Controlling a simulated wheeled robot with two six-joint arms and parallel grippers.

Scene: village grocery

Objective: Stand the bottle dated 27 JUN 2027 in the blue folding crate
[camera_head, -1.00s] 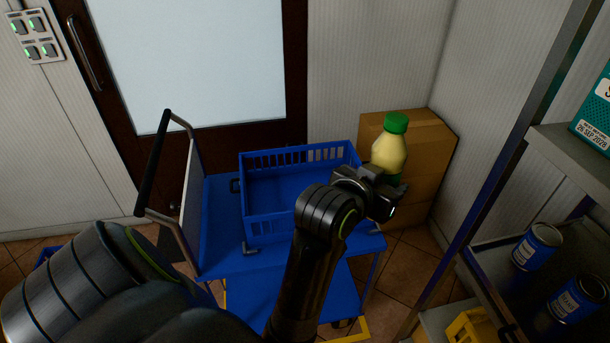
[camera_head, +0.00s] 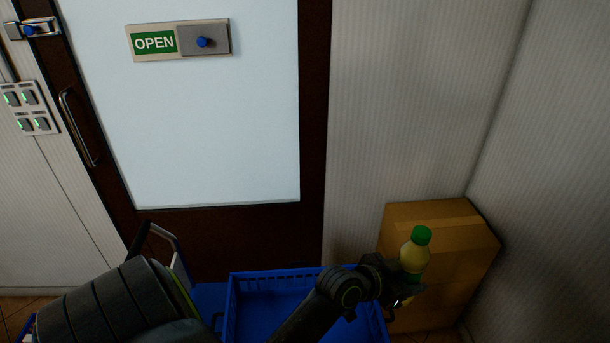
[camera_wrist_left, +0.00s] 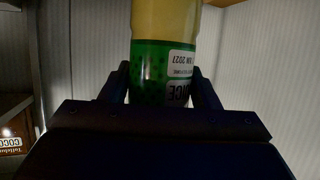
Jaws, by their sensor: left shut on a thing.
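My left gripper (camera_head: 405,287) is shut on a bottle (camera_head: 415,257) with a green cap and pale yellow contents. The bottle is about upright, to the right of the blue folding crate (camera_head: 232,300) and apart from it. In the left wrist view the bottle (camera_wrist_left: 150,65) stands between the fingers, with a green band and a white label seen upside down. The label's date ends in 2027; the rest is too small to read surely. The crate looks empty where its inside shows; its lower part is cut off by the frame. My right gripper is not in view.
A cardboard box (camera_head: 460,260) stands behind the bottle in the corner. The crate sits on a blue cart with a handle (camera_head: 165,240) at its left. A door with an OPEN sign (camera_head: 155,43) is behind. A brown pack (camera_wrist_left: 12,142) shows in the wrist view.

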